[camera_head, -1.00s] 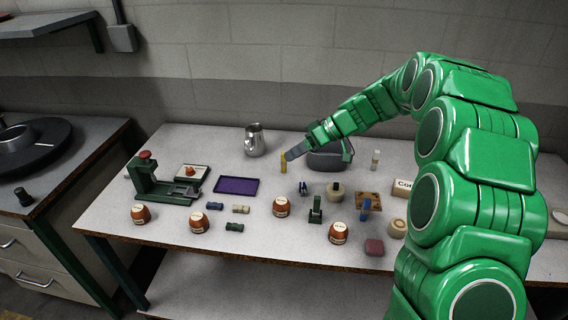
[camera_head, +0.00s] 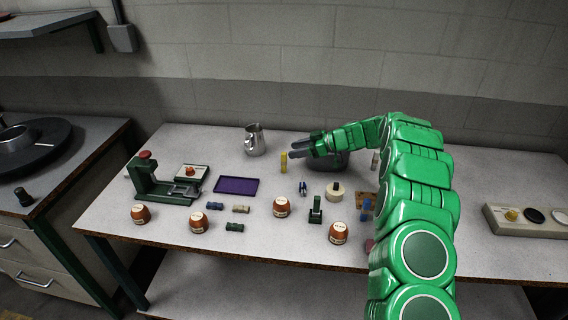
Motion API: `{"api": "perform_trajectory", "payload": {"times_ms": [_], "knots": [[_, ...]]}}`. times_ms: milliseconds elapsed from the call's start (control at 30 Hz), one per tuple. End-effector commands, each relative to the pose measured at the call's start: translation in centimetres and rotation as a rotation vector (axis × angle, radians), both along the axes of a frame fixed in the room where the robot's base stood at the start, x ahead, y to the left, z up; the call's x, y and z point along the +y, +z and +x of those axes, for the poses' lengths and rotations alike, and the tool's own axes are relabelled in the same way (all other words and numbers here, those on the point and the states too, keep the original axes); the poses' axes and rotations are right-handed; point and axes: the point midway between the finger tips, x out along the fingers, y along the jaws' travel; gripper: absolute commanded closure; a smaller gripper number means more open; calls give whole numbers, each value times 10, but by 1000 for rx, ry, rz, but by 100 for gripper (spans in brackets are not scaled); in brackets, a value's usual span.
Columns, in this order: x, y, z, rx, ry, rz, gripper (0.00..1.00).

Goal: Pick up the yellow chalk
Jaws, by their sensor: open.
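The yellow chalk (camera_head: 284,162) is a small yellow stick standing upright toward the back of the table, right of the metal pitcher. My gripper (camera_head: 295,151) reaches in from the right with its two grey fingers apart and pointing left. The fingertips appear just right of the chalk's upper part. I cannot tell whether they touch it. Nothing shows between the fingers.
A metal pitcher (camera_head: 255,140) stands left of the chalk. A purple tray (camera_head: 236,185) lies in front and left. A grey container (camera_head: 335,161) is partly hidden below my gripper. Several brown pots, including one in front (camera_head: 281,206), stand nearer the table edge.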

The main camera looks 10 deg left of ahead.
Motion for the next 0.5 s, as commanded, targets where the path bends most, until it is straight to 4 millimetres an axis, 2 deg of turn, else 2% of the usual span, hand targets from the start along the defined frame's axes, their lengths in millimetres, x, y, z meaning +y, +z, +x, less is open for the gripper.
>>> {"api": "perform_trajectory", "payload": {"times_ms": [167, 500], "knots": [[3, -5, 4, -18, 2, 5, 48], [26, -16, 6, -17, 2, 5, 48]]}}
